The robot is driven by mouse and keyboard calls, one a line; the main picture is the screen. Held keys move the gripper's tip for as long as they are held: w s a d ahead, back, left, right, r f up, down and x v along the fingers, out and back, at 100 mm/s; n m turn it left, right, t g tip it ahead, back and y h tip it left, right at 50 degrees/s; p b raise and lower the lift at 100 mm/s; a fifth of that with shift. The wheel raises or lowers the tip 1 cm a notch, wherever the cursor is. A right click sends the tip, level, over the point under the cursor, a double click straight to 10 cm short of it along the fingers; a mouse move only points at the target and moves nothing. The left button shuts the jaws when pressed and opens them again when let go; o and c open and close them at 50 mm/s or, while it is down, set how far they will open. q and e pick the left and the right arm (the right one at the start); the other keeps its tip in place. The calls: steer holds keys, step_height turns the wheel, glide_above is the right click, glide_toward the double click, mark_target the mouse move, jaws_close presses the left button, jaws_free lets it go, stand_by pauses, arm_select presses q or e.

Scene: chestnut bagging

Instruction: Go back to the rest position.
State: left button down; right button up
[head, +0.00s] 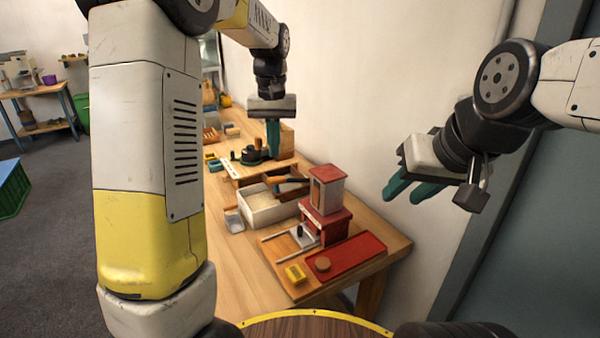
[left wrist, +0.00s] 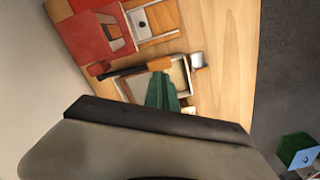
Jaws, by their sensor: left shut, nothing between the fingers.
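My left gripper (head: 273,153) hangs above the workbench with its teal fingers pointing down and together, empty. In the left wrist view its fingers (left wrist: 161,90) show over the cream box. My right gripper (head: 410,196) is raised at the right, in front of the wall and clear of the bench. Its two teal fingers are apart, with nothing seen between them.
The wooden workbench (head: 240,272) runs along the wall. On it are a red-and-white dispenser (head: 327,190), a red tray (head: 348,257), a cream box (head: 262,212) and a black-handled tool (head: 290,180). A green crate (head: 12,190) stands at far left.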

arm_select(q)
steer(key=shift+s+a+r, duration=0.1)
steer(key=shift+s+r, duration=0.1)
steer(key=shift+r, duration=0.05)
steer(key=s+a+r+t+h, duration=0.1)
steer(key=s+t, duration=0.2)
steer(key=s, duration=0.8)
steer(key=s+a+r+m+t+h, duration=0.1)
steer(key=s+r+t, duration=0.1)
steer(key=s, duration=1)
steer(key=shift+s+a+r+t, duration=0.2)
steer(key=shift+s+t, duration=0.1)
steer(key=shift+t, duration=0.3)
